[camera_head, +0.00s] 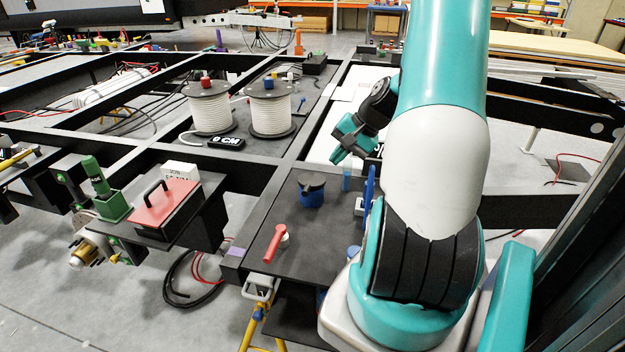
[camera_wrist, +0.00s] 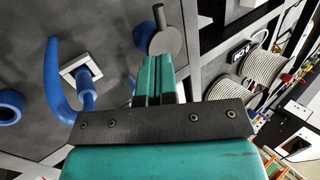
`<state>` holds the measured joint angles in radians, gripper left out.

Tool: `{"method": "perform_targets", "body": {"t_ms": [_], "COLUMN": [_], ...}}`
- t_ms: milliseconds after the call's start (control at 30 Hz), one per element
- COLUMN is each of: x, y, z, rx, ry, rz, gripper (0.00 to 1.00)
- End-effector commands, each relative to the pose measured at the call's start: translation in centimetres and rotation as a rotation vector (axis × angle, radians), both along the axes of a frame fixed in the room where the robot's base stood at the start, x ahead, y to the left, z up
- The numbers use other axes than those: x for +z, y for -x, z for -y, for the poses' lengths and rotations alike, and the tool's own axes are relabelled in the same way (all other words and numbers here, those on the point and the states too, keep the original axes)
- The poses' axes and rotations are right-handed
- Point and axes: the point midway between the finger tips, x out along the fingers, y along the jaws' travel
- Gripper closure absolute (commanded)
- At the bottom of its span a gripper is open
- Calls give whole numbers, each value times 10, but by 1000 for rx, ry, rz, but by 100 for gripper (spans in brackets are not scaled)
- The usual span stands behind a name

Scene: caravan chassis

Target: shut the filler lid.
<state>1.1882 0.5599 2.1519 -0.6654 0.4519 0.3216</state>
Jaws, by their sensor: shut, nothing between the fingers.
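The filler (camera_head: 311,196) is a short blue neck with a dark round lid (camera_head: 311,180) at its top, standing on the dark deck plate in the head view. In the wrist view the lid (camera_wrist: 167,41) shows as a grey disc with a dark bar, and part of the blue neck (camera_wrist: 143,37) shows beside it. I cannot tell whether the lid sits flat on the neck. My gripper (camera_head: 338,157) is above and to the right of the filler in the head view, apart from it. Its fingers (camera_wrist: 157,60) are together and empty, pointing towards the lid in the wrist view.
A blue hook (camera_head: 370,185) rises right of the filler; a white square fitting (camera_wrist: 80,70) is beside it. A red lever (camera_head: 275,243) lies nearer the front. Two cable reels (camera_head: 270,108) and a red-topped box (camera_head: 165,202) stand left. Black frame beams surround the plate.

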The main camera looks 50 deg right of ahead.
Motion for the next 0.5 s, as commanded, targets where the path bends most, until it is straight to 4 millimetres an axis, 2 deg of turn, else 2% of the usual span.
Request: {"method": "perform_targets", "body": {"t_ms": [300,500], "x": [-56,-78], "y": [-33,-46], "z": [-23,-30], "rx": [6,5], "ry": [-3,-1], "rz": [-2,-2], "gripper": [100,100]}}
